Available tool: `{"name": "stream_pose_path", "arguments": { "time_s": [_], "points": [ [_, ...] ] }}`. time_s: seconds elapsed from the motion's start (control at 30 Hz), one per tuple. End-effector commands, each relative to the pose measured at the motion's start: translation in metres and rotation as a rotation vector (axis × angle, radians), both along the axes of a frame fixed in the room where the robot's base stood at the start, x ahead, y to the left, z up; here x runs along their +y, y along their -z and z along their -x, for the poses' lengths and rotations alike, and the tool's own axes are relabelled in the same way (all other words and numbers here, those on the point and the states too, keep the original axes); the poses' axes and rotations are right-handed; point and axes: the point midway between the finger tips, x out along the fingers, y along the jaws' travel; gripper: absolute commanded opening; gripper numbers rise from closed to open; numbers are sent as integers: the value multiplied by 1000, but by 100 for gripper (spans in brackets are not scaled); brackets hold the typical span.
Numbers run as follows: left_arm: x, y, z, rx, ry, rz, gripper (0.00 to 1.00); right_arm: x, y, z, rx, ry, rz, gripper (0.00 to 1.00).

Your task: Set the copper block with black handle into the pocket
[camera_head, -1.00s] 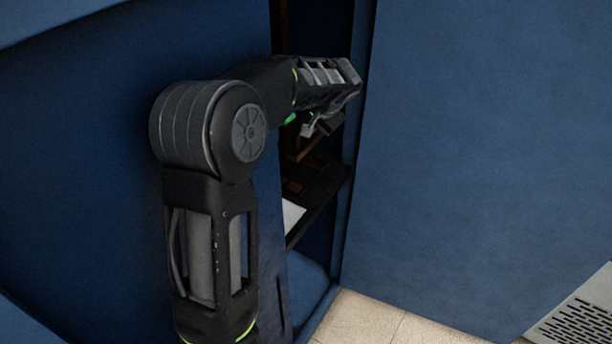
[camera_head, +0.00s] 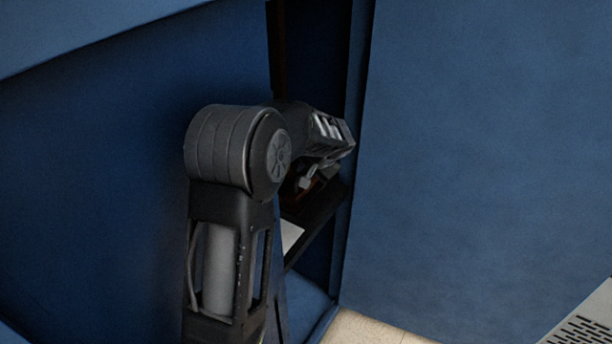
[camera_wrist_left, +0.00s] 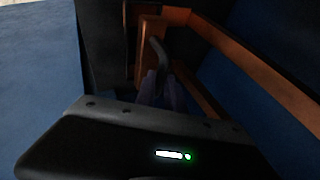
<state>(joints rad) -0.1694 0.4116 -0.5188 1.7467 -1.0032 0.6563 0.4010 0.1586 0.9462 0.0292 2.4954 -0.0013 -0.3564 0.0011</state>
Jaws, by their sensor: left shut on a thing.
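My left arm reaches into the blue cabinet, and my left gripper (camera_head: 306,184) is low inside it, just above a dark shelf. In the left wrist view its fingers (camera_wrist_left: 163,90) are shut on the black handle (camera_wrist_left: 158,54) of the copper block (camera_wrist_left: 150,32). The block also shows in part in the head view (camera_head: 322,184), small and dark below the gripper. Whether it touches the shelf or sits in a pocket I cannot tell. The pocket cannot be made out. My right gripper is not in view.
The dark shelf (camera_head: 322,212) carries a white sheet (camera_head: 290,236). Blue panels (camera_head: 480,150) flank the narrow opening. Copper-coloured bars (camera_wrist_left: 255,62) run along the right in the left wrist view. A grey perforated panel (camera_head: 585,330) is at the lower right.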

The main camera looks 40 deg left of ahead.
Motion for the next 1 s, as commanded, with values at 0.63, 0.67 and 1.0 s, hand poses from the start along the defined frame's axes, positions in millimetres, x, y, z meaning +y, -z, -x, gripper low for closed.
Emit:
{"name": "stream_pose_path", "arguments": {
  "time_s": [0.63,0.67,1.0],
  "points": [
    [0,25,-1,-2,0,0,0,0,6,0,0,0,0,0],
    [0,26,-1,-2,0,0,0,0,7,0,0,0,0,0],
    [0,28,0,0,0,1,30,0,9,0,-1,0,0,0]
  ]
}}
